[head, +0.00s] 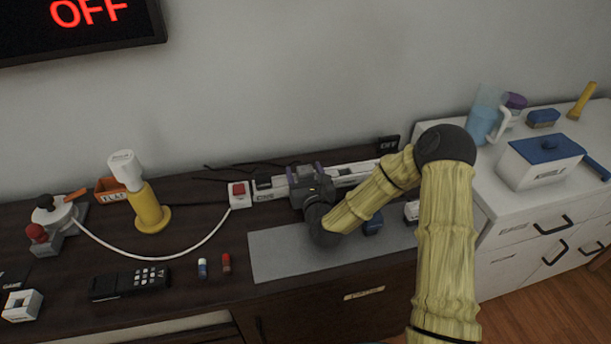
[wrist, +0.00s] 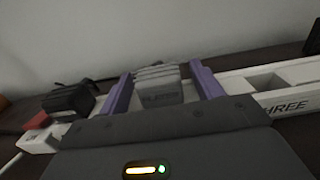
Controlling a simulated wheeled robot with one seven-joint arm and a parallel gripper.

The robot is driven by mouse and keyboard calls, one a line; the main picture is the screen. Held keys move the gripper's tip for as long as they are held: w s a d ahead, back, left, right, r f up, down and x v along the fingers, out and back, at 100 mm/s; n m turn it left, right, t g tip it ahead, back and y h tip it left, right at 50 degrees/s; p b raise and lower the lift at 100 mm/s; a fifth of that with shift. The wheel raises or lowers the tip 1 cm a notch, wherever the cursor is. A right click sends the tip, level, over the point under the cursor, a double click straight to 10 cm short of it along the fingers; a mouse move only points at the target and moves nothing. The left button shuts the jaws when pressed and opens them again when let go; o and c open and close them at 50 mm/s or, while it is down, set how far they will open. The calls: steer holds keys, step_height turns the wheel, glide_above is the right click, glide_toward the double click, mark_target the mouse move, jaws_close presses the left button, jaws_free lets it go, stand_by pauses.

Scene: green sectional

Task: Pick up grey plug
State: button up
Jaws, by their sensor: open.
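The grey plug (wrist: 158,84) is a ribbed grey block with faint lettering, seated on the white power strip (wrist: 286,98) in the wrist view. My gripper (wrist: 160,88) is open, with one purple finger on each side of the plug. A narrow gap shows beside the plug, and I cannot tell whether either finger touches it. In the head view my gripper (head: 305,174) is over the middle of the power strip (head: 346,174), and its body and arm hide part of the strip.
A black plug (wrist: 70,100) sits in the strip to the left, close to my left finger. The strip's red switch (head: 238,188) is at its left end. A grey mat (head: 290,258) lies in front.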

mark_target(305, 168)
stand_by(0.3)
steer(key=c, duration=1.1)
steer(key=shift+o, duration=0.2)
step_height(305, 168, up, 10)
steer(key=shift+p, duration=0.95)
